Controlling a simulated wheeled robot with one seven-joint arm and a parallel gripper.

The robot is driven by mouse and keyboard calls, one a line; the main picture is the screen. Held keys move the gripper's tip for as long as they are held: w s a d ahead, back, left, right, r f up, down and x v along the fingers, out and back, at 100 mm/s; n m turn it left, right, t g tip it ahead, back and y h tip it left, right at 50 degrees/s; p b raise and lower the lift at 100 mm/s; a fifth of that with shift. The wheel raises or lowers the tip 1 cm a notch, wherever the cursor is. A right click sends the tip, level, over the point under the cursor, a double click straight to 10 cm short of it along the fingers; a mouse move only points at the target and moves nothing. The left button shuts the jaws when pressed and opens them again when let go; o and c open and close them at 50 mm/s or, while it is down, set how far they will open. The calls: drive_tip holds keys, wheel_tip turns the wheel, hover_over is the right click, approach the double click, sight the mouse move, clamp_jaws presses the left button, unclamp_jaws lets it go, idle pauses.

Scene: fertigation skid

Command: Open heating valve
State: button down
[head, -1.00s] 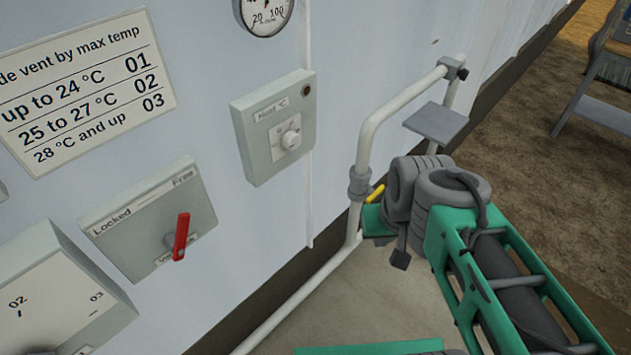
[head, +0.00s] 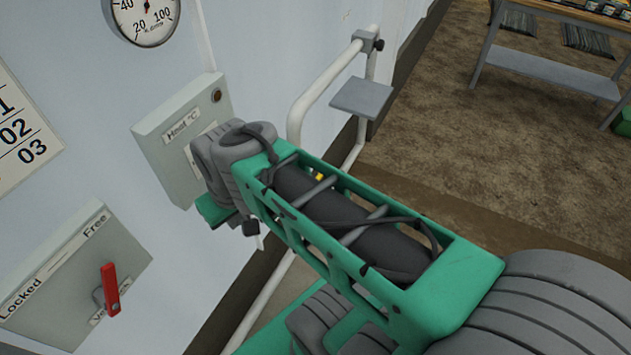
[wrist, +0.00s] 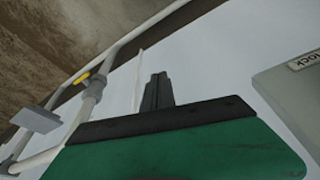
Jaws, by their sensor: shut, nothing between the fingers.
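A valve with a yellow handle (wrist: 83,77) sits on the white pipe (wrist: 110,50) in the wrist view, left of my gripper (wrist: 157,78). A grey fitting (wrist: 96,86) is beside the handle. My gripper is shut and empty, its dark fingers together and apart from the handle. In the head view only a small yellow bit (head: 320,177) shows through the frame of my arm. My arm hides most of the valve there, and the fingertips cannot be made out.
The heat control box (head: 182,140) is on the wall, partly behind my wrist. A Locked/Free panel (head: 70,275) with a red lever (head: 110,288) is at lower left. A grey plate (head: 361,97) stands by the pipe. A table (head: 545,65) is at the back right.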

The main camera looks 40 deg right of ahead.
drive_tip(key=w+d+f+n+y, duration=0.1)
drive_tip(key=w+d+f, duration=0.25)
drive_tip(key=d, duration=0.45)
drive_tip(key=w+d+f+n+y, duration=0.1)
drive_tip(key=w+d+f, duration=0.1)
drive_tip(key=w+d, duration=0.35)
drive_tip(key=s+d+f+t, duration=0.2)
drive_tip(key=s+d+f, duration=0.1)
drive_tip(key=d, duration=0.7)
drive_tip(key=s+d+f+n+t, duration=0.1)
drive_tip(key=s+d+f+t, duration=0.2)
drive_tip(key=d, duration=0.7)
drive_tip(key=shift+s+n+y+p, duration=0.3)
drive_tip(key=shift+s+y+p, duration=0.05)
drive_tip(key=shift+y+p, duration=0.1)
drive_tip(key=s+f+p+x, duration=0.1)
drive_tip(key=p+x, duration=0.1)
drive_tip(key=x, duration=1)
drive_tip(key=shift+d+f, duration=0.3)
drive_tip(key=shift+f, duration=0.35)
